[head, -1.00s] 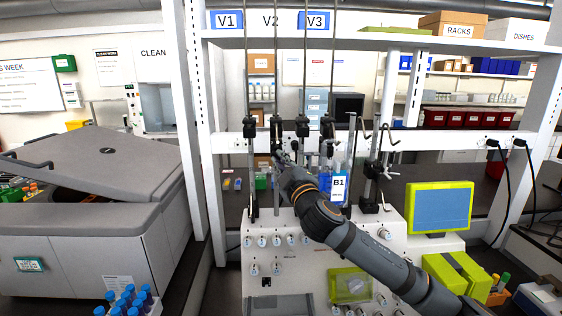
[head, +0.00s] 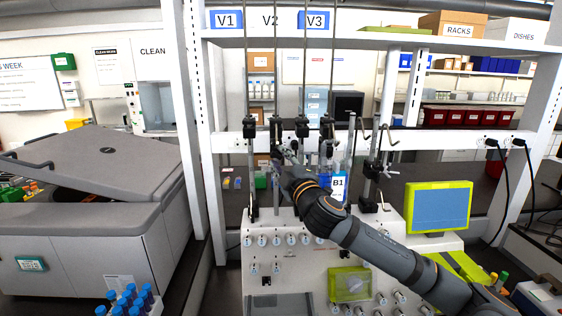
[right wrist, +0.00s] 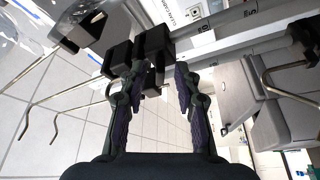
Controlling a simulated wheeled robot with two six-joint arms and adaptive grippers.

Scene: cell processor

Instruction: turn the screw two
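Black clamps with screws sit on thin upright rods along a white crossbar, below the signs V1, V2 and V3. The clamp under the V2 sign (head: 276,126) is right above my right gripper (head: 278,155) in the head view. In the right wrist view, black clamp blocks (right wrist: 153,43) lie just beyond the fingertips. A small dark part, perhaps a screw, shows between the fingers, closer to the left one. My right gripper (right wrist: 160,80) is open, with a gap beside the right finger. No number is visible on any screw. My left gripper is not in view.
More clamps stand close on both sides, such as the one under V1 (head: 249,127). A bottle labelled B1 (head: 338,187) is just right of my arm. Metal hooks (head: 388,135) stick out further right. A white panel with several knobs (head: 292,257) stands below.

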